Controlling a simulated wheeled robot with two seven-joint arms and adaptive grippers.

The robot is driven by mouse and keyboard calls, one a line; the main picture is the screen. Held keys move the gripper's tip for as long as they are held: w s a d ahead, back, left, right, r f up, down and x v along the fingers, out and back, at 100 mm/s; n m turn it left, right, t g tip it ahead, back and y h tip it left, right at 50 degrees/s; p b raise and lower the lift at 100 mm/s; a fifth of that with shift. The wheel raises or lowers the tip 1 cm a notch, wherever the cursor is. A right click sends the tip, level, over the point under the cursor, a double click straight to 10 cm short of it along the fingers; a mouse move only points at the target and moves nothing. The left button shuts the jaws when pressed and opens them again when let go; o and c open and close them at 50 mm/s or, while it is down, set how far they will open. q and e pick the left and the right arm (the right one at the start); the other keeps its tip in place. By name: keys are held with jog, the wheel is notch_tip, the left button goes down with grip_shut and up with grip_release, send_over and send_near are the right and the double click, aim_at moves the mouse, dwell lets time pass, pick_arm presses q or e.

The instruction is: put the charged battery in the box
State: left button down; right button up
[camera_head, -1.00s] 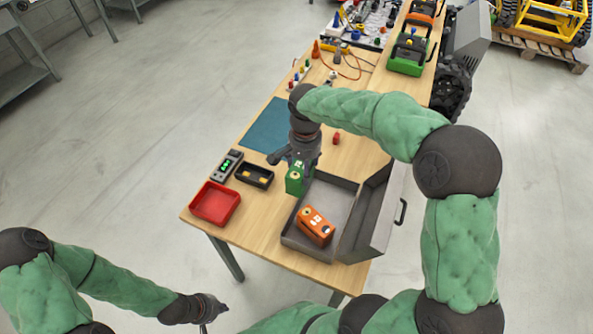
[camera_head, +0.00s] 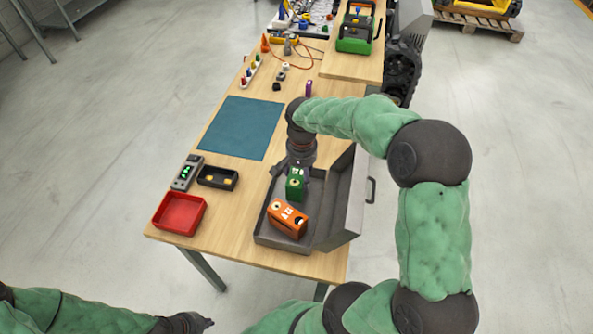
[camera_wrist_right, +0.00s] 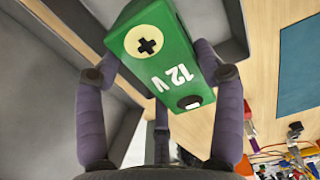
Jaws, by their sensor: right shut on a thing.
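My right gripper (camera_head: 296,178) is shut on a green battery (camera_head: 295,188). In the right wrist view the battery (camera_wrist_right: 168,55) is marked "12 V" and has a round cream terminal with a black cross; the fingers grip its two sides. The grey box (camera_head: 265,237) stands on the bench with its lid (camera_head: 347,205) open to the right. The green battery is over the box's interior; whether it touches the floor cannot be told. An orange battery (camera_head: 287,219) lies in the box's near part. My left gripper (camera_head: 200,323) is low at the bottom edge, away from the bench; its fingers are unclear.
A red tray (camera_head: 160,222), a small black tray (camera_head: 204,182) and a device with green lights (camera_head: 187,173) stand left of the box. A blue mat (camera_head: 240,128) lies behind them, bare. A green-and-black case (camera_head: 355,45) stands farther back.

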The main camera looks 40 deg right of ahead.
jog(key=shift+w+f+b, duration=0.1)
jog(key=shift+f+b, duration=0.2)
jog(key=shift+f, duration=1)
jog(key=shift+f, duration=0.1)
jog(key=o, duration=1.7)
jog(key=shift+a+f, duration=0.1)
notch_tip(320, 180, up, 12)
jog(key=p, duration=0.3)
